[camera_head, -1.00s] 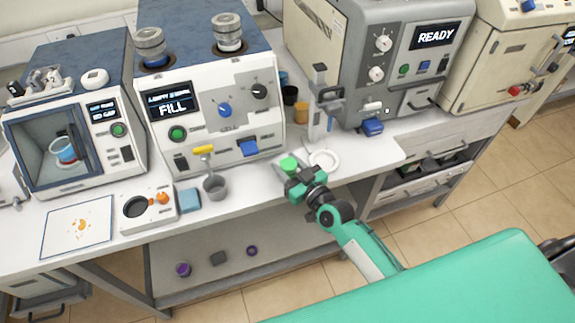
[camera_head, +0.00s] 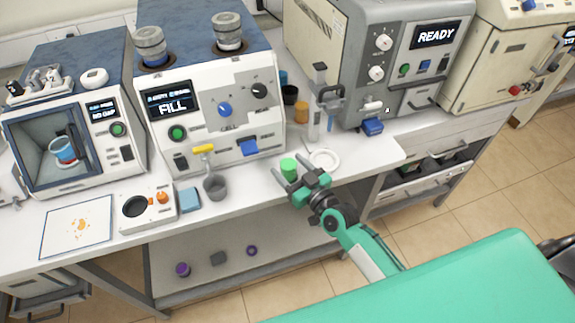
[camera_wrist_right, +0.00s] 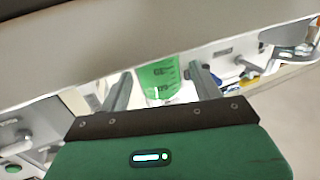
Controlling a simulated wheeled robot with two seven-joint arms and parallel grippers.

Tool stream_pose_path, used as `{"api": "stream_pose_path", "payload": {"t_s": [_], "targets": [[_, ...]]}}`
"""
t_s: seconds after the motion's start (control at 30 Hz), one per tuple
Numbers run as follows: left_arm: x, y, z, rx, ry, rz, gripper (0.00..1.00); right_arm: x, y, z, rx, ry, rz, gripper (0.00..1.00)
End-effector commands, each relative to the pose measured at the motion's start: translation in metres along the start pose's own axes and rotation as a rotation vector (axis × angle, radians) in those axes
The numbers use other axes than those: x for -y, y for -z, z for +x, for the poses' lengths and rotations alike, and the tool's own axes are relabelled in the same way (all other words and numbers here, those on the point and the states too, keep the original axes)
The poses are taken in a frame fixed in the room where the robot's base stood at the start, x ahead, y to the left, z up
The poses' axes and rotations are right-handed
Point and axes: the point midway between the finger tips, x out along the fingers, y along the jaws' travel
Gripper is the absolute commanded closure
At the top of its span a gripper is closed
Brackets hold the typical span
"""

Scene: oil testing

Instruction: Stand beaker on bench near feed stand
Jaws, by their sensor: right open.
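The beaker is a green, graduated cup (camera_head: 289,167) standing upright on the white bench (camera_head: 358,152), near its front edge. It also shows as green liquid in a marked vessel in the right wrist view (camera_wrist_right: 160,78). My right gripper (camera_head: 290,174) is open, with its fingers pointing at the beaker from the front, one on each side. Whether a finger touches it I cannot tell. A grey upright stand (camera_head: 320,88), which seems to be the feed stand, is behind and right of the beaker. My left gripper is not in view.
A white ring-shaped dish (camera_head: 324,159) lies just right of the beaker. A grey cup (camera_head: 215,187) and blue block (camera_head: 189,199) are to the left. Amber (camera_head: 301,112) and dark (camera_head: 290,95) containers stand behind. Machines line the back; the bench edge is close.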

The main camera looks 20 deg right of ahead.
Motion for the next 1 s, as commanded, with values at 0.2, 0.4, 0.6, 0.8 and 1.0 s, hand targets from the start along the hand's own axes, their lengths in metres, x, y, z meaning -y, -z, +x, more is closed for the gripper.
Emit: {"api": "stream_pose_path", "payload": {"t_s": [0.2, 0.4, 0.6, 0.8, 1.0], "targets": [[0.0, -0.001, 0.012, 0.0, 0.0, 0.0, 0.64, 0.001, -0.003, -0.043, 0.002, 0.001, -0.002, 0.35], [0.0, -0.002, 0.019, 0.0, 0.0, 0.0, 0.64, 0.0, -0.002, -0.077, 0.001, 0.001, -0.003, 0.35], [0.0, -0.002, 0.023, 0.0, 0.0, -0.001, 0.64, 0.0, -0.002, -0.099, 0.001, 0.001, -0.002, 0.35], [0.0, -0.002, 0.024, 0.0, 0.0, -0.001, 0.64, 0.0, 0.0, -0.105, -0.001, 0.001, -0.002, 0.35], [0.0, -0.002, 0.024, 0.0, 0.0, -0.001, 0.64, 0.0, -0.001, -0.105, 0.001, 0.0, -0.001, 0.35]]}}
